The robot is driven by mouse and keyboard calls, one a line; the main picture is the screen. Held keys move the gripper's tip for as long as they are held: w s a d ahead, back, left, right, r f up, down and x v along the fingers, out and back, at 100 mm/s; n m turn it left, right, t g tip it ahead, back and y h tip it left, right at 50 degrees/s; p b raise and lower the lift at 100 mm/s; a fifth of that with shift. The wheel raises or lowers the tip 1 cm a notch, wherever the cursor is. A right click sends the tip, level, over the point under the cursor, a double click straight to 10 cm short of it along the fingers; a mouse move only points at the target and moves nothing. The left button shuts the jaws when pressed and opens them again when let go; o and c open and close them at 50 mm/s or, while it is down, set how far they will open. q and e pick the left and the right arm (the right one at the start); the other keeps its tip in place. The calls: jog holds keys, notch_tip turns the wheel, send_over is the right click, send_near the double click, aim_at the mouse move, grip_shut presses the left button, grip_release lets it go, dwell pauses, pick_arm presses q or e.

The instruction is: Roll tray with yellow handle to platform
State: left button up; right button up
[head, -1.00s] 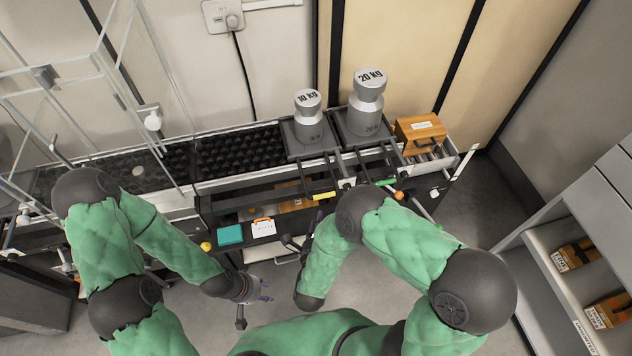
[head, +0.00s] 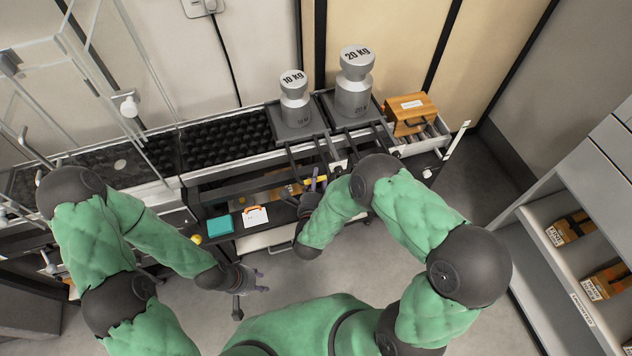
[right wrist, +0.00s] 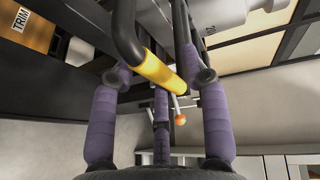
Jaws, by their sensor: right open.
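The dark tray (head: 282,133) carries the 10 kg weight (head: 295,98) and rests on the back rail. Two dark bars run from it to the yellow handle (head: 316,182), partly hidden by my right gripper (head: 312,188). In the right wrist view the yellow handle (right wrist: 160,70) lies between the purple fingers of my right gripper (right wrist: 160,78). These fingers are apart and not closed on it. My left gripper (head: 256,279) hangs empty over the floor. The likely platform is the dark surface (head: 95,172) inside the clear enclosure at left.
A studded black bed (head: 225,142) runs between tray and enclosure. A second tray with the 20 kg weight (head: 354,90) stands directly right. A wooden box (head: 410,113) is further right. A teal box (head: 220,225) sits on the lower shelf. Grey shelving (head: 560,225) stands at right.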

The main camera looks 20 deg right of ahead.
jog(key=shift+w, duration=0.15)
jog(key=shift+c, duration=0.3)
grip_shut()
